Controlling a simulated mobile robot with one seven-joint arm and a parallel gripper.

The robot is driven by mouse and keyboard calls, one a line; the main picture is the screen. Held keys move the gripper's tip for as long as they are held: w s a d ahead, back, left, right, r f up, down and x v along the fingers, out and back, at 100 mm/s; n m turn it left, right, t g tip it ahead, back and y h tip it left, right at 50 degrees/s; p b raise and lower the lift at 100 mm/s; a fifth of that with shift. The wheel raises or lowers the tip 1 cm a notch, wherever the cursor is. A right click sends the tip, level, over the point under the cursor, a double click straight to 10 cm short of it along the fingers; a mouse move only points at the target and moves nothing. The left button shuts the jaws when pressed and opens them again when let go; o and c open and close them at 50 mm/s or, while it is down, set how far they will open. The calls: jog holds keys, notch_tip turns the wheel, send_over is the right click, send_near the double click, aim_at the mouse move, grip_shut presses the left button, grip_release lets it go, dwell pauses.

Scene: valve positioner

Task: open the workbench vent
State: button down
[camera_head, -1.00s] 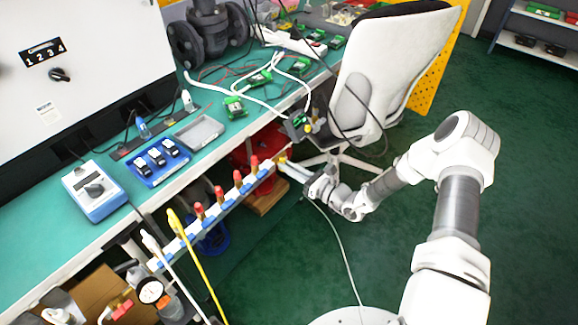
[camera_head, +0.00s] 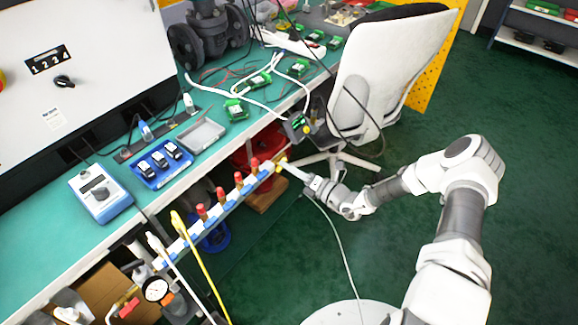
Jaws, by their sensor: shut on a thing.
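The manifold (camera_head: 215,217) is a white bar along the bench's front edge, with several red-topped valves (camera_head: 239,180) and blue clips. At its far right end is a small yellow fitting or handle (camera_head: 280,163), which may be the vent; no label is readable. My gripper (camera_head: 285,166) reaches in from the right and is shut on this yellow part. The fingers are small in the picture and partly hide it, so its exact angle cannot be told.
The office chair (camera_head: 380,75) stands just behind my arm. A thin pale hose (camera_head: 338,238) hangs below my gripper to the floor. A yellow hose (camera_head: 202,262) and a pressure gauge (camera_head: 155,289) are at the lower left.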

jog(key=m, duration=0.5)
jog(key=shift+f+m, duration=0.2)
jog(key=shift+m, duration=0.2)
dwell(0.4)
jog(key=c, duration=0.9)
grip_release()
jog(key=shift+d, duration=0.1)
jog(key=p+v, duration=0.2)
jog(key=v, duration=1.5)
jog(key=shift+s+d, duration=0.1)
jog(key=shift+s, duration=0.1)
